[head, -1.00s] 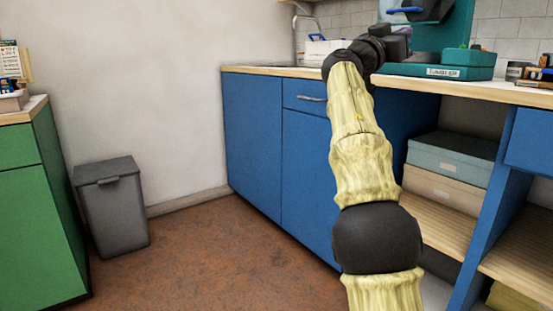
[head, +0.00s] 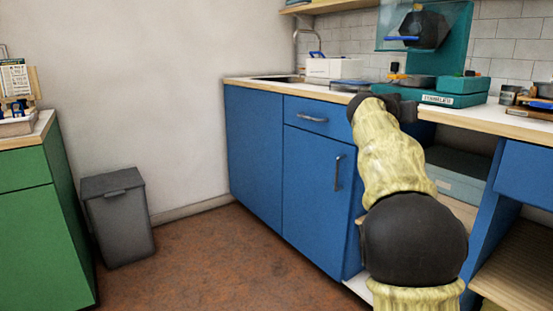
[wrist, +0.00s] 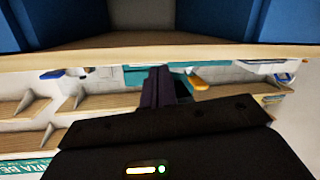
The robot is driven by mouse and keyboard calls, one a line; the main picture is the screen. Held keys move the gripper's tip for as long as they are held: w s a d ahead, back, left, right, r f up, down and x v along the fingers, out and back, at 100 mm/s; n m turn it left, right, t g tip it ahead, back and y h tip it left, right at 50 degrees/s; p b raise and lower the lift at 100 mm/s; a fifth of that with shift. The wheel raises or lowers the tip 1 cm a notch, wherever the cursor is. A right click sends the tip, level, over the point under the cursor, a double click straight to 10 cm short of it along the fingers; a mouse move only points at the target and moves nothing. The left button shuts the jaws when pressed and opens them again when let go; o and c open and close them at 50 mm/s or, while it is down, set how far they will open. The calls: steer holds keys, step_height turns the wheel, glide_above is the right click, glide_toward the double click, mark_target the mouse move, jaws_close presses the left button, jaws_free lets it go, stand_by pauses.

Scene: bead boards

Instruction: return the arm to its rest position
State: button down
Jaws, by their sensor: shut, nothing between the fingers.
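My arm with yellowish sleeve sections and black joints reaches from the lower right of the head view up to the counter's front edge. Its dark wrist end is just in front of that edge; the fingertips cannot be made out there. In the wrist view my gripper (wrist: 158,84) shows as two dark fingers close together, with nothing between them.
The wooden counter (head: 262,84) over blue cabinets (head: 252,150) holds a teal labelled case (head: 448,100) and a white box (head: 331,67). Open shelves lie below at right. A grey bin (head: 118,217) stands beside a green cabinet (head: 40,220). The floor (head: 200,260) between is clear.

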steer(key=s+a+f+n+g+y+p, duration=0.2)
steer(key=s+a+f+y+p, duration=0.2)
steer(key=s+f+p, duration=0.25)
steer(key=s+a+f+n+g+y+p, duration=0.25)
steer(key=s+f+y+p, duration=0.2)
steer(key=f, duration=0.25)
steer(key=s+a+f+n+g+y+p, duration=0.1)
steer(key=s+a+f+g+y+p, duration=0.15)
steer(key=s+a+p, duration=0.65)
steer(key=s+a+f+n+g+y+p, duration=0.1)
steer(key=s+f+g+p, duration=0.15)
steer(key=s, duration=1.15)
step_height(320, 180, up, 37)
steer(key=p, duration=3.7)
steer(key=shift+s+t+p, duration=0.15)
steer(key=shift+t+p, duration=0.15)
steer(key=shift+t, duration=0.15)
